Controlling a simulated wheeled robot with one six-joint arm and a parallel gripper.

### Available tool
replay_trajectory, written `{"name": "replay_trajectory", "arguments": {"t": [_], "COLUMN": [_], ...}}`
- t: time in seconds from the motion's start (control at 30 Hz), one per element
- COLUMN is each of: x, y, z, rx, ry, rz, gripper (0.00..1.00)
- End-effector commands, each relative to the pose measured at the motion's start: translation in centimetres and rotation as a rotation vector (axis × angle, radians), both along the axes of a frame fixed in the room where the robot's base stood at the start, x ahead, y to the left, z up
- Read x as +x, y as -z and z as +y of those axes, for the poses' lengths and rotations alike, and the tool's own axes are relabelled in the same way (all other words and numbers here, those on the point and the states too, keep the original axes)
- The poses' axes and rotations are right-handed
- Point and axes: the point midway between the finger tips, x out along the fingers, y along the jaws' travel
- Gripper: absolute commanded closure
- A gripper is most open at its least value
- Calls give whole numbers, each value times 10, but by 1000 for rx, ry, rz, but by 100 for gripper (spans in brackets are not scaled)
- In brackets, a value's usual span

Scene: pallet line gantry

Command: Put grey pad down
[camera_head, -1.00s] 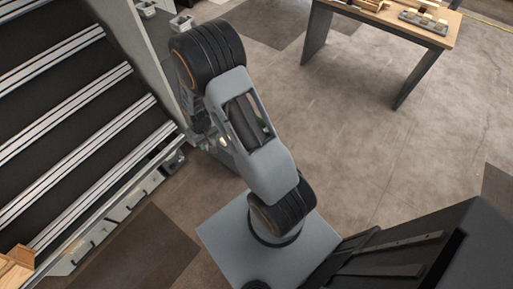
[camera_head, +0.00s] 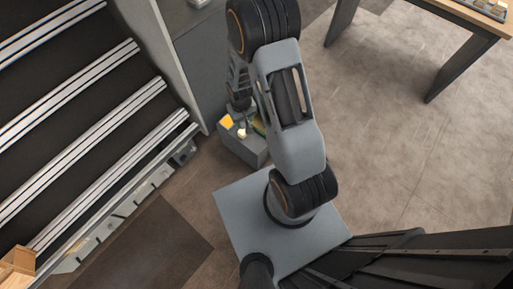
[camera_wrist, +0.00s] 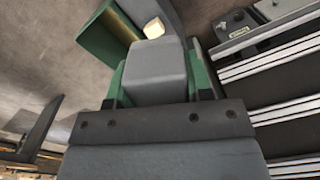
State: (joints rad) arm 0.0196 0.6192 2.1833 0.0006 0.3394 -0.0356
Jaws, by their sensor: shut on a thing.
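In the wrist view, a grey pad (camera_wrist: 153,68) with a blocky shape sits between the green fingers of my gripper (camera_wrist: 158,84), which is shut on it. A green panel (camera_wrist: 103,38) and a small cream block (camera_wrist: 154,28) show just beyond the pad. What lies under the pad is hidden. In the head view, my gripper and the pad cannot be made out clearly behind my arm.
In the head view, a grey box (camera_head: 243,150) below my wrist bears a small cream block and an orange-yellow piece (camera_head: 226,121). A dark conveyor with metal rails (camera_head: 100,140) is at left. A wooden table (camera_head: 470,14) stands at upper right, with open floor before it.

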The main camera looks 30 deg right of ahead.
Motion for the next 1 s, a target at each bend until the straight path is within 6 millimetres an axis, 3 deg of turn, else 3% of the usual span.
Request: {"name": "replay_trajectory", "arguments": {"t": [0.03,0.1,0.4,0.6,0.77,0.87,1.0], "x": [-8,-18,-53,-68,-73,-67,-41], "y": [46,77,181,219,232,240,255], "z": [-4,-8,-16,-17,-19,-23,-38], "rx": [0,0,0,0,0,0,-1], "ry": [2,4,-8,-15,-18,-18,-17], "rz": [4,4,2,0,-1,-2,-4], "gripper": [72,72,72,72,72,72,72]}}
